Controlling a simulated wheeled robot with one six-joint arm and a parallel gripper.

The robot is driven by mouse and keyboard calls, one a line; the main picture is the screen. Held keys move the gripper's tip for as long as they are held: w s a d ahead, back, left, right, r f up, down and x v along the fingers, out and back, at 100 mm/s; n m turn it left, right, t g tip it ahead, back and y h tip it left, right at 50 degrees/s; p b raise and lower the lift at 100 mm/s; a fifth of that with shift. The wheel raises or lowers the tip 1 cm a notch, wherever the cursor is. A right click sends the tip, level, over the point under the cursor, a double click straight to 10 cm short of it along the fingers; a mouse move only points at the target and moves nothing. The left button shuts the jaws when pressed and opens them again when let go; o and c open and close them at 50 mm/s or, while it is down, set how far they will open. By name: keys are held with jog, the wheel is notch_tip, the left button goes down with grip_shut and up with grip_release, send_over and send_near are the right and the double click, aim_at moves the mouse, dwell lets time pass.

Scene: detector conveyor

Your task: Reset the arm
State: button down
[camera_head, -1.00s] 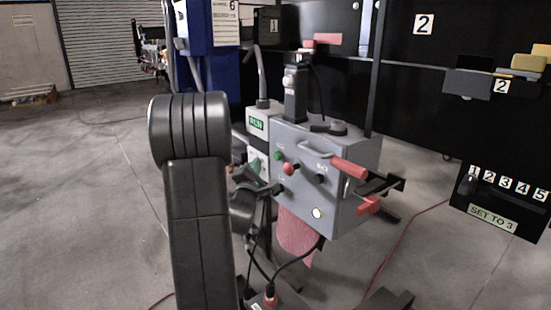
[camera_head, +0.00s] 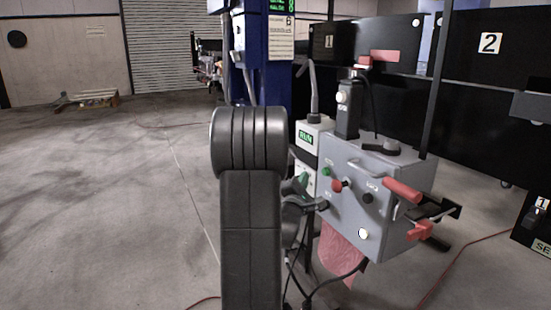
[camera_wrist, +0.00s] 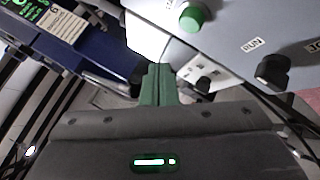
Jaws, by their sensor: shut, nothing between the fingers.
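My arm stands upright in the middle of the head view, its dark links in front of the floor. My gripper (camera_wrist: 159,84) shows in the wrist view with its green fingers together and nothing between them. In the head view its green part (camera_head: 300,184) shows just left of the grey control box (camera_head: 345,225), partly hidden by my arm. The fingers point toward the box's side in the wrist view, near a green button (camera_wrist: 191,18) and a black knob (camera_wrist: 272,70). I cannot tell whether they touch anything.
The grey box carries red handles (camera_head: 403,190) that stick out to the right. Black panels (camera_head: 490,90) fill the right. The floor (camera_head: 110,200) at left is open.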

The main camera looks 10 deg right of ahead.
jog(key=shift+s+a+p, duration=0.25)
jog(key=shift+a+p, duration=0.05)
jog(key=shift+a, duration=0.45)
jog(key=shift+s+a+p, duration=0.3)
jog(key=shift+a+p, duration=0.05)
jog(key=shift+a, duration=0.35)
jog(key=shift+s+a+p, duration=0.25)
jog(key=shift+a+p, duration=0.05)
jog(key=shift+a, duration=0.45)
